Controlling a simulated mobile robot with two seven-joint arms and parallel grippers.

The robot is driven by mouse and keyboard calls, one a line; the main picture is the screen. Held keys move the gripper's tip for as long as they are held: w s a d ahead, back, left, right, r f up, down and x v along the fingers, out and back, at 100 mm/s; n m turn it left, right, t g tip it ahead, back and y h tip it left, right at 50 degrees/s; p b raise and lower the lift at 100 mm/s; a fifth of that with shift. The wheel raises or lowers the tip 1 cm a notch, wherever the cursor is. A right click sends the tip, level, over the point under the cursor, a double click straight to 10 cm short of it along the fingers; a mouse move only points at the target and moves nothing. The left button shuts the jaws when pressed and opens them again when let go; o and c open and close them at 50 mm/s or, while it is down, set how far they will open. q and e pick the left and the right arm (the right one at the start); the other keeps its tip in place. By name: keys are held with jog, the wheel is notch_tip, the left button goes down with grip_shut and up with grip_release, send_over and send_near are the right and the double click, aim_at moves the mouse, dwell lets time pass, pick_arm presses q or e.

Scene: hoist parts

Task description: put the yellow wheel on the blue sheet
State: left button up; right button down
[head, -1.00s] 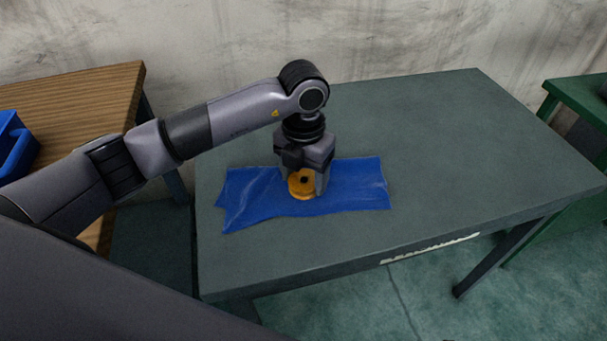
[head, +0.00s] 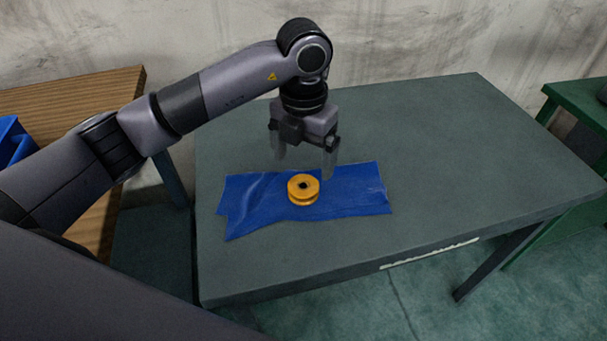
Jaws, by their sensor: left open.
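The yellow wheel (head: 303,189) lies flat on the blue sheet (head: 350,190), near its middle, with its dark centre hole facing up. The blue sheet is spread, a little wrinkled, on the grey-green table. My left gripper (head: 304,164) is open and empty, pointing down above and just behind the wheel, apart from it. My right gripper is not in view.
The grey-green table (head: 450,150) is bare around the sheet, with wide free room to the right. A wooden table (head: 70,95) with a blue bin (head: 14,145) stands at the left. A green table (head: 580,100) stands at the right.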

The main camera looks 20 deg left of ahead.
pick_arm(q)
notch_tip(320, 180, up, 5)
jog(key=shift+r, duration=0.2)
dwell(0.4)
